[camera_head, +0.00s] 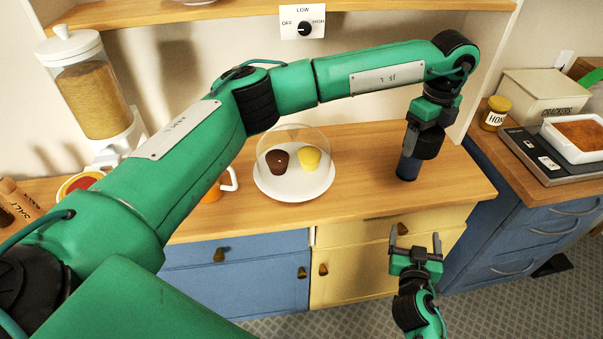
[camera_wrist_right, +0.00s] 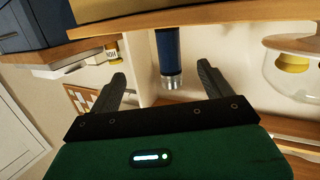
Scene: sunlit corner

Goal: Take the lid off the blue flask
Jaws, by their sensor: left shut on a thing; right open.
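The blue flask (camera_head: 408,169) stands upright near the right end of the wooden counter. My left gripper (camera_head: 411,147) comes down over it from above and is shut at its top, where the lid is hidden in the head view. In the right wrist view, which is upside down, the flask (camera_wrist_right: 168,50) shows a silvery end (camera_wrist_right: 171,82) between my right fingers but well beyond them. My right gripper (camera_head: 415,245) is open and empty, in front of the yellow cabinet and below the counter top. Its fingers also show in the right wrist view (camera_wrist_right: 165,85).
A white plate (camera_head: 292,193) with two cupcakes under a clear dome stands left of the flask. An orange mug (camera_head: 213,192) is farther left. A honey jar (camera_head: 494,113), a cracker box (camera_head: 545,95) and a scale (camera_head: 540,155) are on the right counter.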

